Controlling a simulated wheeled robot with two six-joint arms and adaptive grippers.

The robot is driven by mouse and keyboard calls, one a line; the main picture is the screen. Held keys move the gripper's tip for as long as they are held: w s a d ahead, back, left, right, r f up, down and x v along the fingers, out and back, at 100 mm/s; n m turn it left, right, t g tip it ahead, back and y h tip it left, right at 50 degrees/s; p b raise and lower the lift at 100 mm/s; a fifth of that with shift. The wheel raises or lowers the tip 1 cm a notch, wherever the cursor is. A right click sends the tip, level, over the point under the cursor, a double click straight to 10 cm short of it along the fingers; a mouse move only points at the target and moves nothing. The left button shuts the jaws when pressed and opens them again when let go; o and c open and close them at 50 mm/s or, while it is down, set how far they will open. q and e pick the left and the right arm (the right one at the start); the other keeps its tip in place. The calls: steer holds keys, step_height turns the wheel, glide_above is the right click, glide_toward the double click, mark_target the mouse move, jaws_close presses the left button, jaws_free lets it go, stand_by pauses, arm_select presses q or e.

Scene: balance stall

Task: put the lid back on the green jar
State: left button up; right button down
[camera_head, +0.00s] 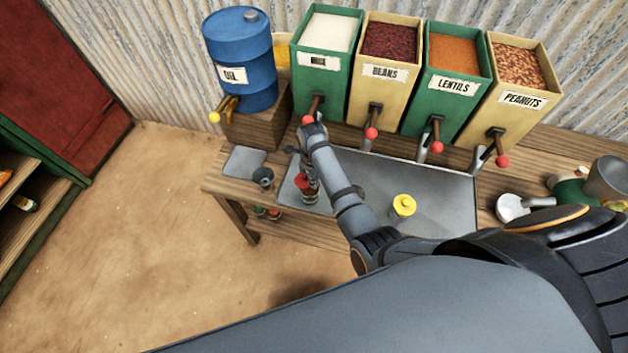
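My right arm reaches across the tray from the lower right. Its gripper (300,160) is small and partly hidden by my own wrist, just above a red object (307,188) on the left part of the grey tray; I cannot tell whether they touch or whether the fingers are open. A green object (570,190), possibly the green jar, stands at the right end of the table, partly hidden by my arm. I cannot make out a loose lid for it. My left gripper is not in view.
A yellow-topped jar (403,206) stands on the tray (445,200). A scoop (515,207) and metal pot (607,180) are at right. A small dark cup (263,177) is left. Several labelled bins and a blue oil drum (240,60) line the back.

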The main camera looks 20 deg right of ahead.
steer(key=c, duration=1.4)
jaws_free()
steer(key=shift+c, duration=0.2)
steer(key=shift+o, duration=0.3)
steer(key=o, duration=0.4)
step_height(320, 180, up, 7)
